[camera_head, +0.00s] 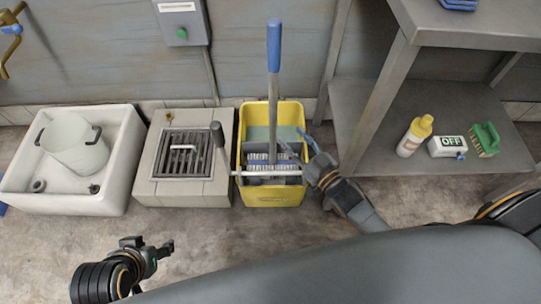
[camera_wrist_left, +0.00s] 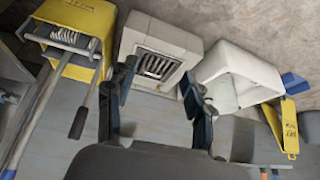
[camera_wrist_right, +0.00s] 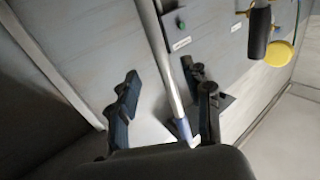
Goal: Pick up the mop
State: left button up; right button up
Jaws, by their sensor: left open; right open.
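The mop (camera_head: 273,95) has a grey pole with a blue top grip and stands upright in a yellow wringer bucket (camera_head: 283,195) against the wall. My right gripper (camera_head: 295,145) is open beside the lower pole, just right of it. In the right wrist view the mop's pole (camera_wrist_right: 168,62) runs between the two open fingers (camera_wrist_right: 165,103); contact cannot be made out. My left gripper (camera_head: 165,246) is open and empty, low at the left over the floor. The left wrist view shows its spread fingers (camera_wrist_left: 158,95) and the yellow bucket (camera_wrist_left: 85,22).
A floor drain block (camera_head: 150,190) and a white sink (camera_head: 75,200) holding a bucket (camera_head: 72,150) stand left of the mop bucket. A metal shelf table (camera_head: 375,100) stands close at the right, with a yellow-capped bottle (camera_head: 412,138) and a green brush (camera_head: 486,136) on its lower shelf.

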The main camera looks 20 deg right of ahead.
aim_at(276, 117)
jog(key=b+x, duration=0.1)
jog(key=x, duration=0.3)
jog(key=shift+w+a+f, duration=0.1)
jog(key=shift+w+f, duration=0.05)
jog(key=shift+w, duration=0.2)
jog(key=shift+w+a, duration=0.2)
jog(key=shift+w, duration=0.4)
jog(key=b+x, duration=0.1)
jog(key=x, duration=0.4)
jog(key=shift+d+b, duration=0.15)
jog(key=shift+b, duration=0.2)
pick_arm(q)
jog(key=w+d+r+t+h, duration=0.2)
jog(key=w+d+r+t, duration=0.2)
jog(key=w+r+t, duration=0.4)
jog(key=w, duration=0.3)
jog(key=shift+w+d+m, duration=0.15)
jog(key=shift+w+m, duration=0.05)
jog(key=shift+m, duration=0.1)
pick_arm(e)
jog(key=shift+c, duration=0.2)
grip_shut()
